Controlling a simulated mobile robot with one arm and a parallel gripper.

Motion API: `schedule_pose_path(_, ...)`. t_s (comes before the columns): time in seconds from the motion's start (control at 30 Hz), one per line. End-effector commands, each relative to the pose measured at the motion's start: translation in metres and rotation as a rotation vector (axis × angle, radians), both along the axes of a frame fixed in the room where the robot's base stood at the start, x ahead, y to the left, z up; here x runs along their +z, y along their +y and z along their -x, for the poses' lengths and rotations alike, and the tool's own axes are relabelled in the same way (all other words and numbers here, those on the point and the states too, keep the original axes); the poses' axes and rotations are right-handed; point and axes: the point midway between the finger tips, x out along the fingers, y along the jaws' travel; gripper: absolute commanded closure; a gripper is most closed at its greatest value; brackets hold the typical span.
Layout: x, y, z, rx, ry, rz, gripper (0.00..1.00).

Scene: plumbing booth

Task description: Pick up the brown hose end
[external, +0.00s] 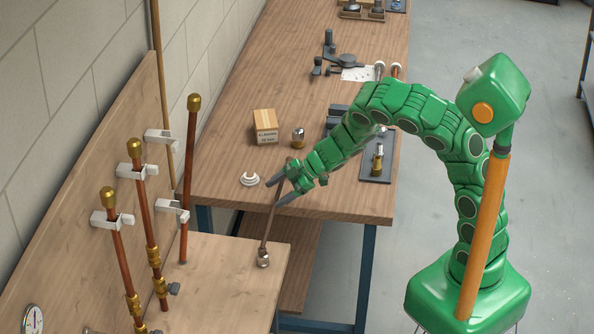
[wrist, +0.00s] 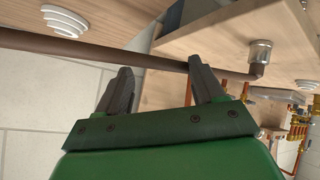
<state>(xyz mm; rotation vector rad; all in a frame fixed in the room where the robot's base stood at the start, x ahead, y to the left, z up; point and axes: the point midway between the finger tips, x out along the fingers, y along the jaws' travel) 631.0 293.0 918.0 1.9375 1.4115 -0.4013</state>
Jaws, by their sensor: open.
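The brown hose (external: 270,225) rises from a metal fitting (external: 263,258) on the low wooden bench and slants up to my gripper (external: 281,189). In the wrist view, the hose (wrist: 60,48) runs across from the left edge to the fitting (wrist: 260,55) at right. My gripper (wrist: 162,82) is open, its two dark fingers pointing at the hose. The hose passes at the fingertips; I cannot tell whether they touch it. The hose's upper end is partly hidden by my gripper in the external view and out of frame in the wrist view.
A white ringed disc (external: 249,179), a cardboard box (external: 265,126) and a metal fitting (external: 298,137) sit on the workbench (external: 225,160) near my gripper. Copper pipes (external: 146,205) in white clamps stand along the wooden panel at left. A dark tray (external: 378,168) lies to the right.

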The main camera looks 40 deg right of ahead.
Motion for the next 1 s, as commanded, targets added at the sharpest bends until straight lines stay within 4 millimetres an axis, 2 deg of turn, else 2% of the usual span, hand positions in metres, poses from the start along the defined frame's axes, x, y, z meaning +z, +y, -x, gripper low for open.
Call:
schedule_pose_path(0.03,-0.014,0.020,0.020,0.067,0.043,-0.032,0.32)
schedule_pose_path(0.1,-0.027,0.043,0.047,0.148,0.100,-0.082,0.32)
schedule_pose_path(0.23,-0.044,0.077,0.098,0.285,0.209,-0.168,0.32)
schedule_pose_path(0.53,-0.059,0.093,0.125,0.342,0.337,-0.312,0.32)
schedule_pose_path(1.0,-0.070,0.119,0.131,0.348,0.350,-0.327,0.32)
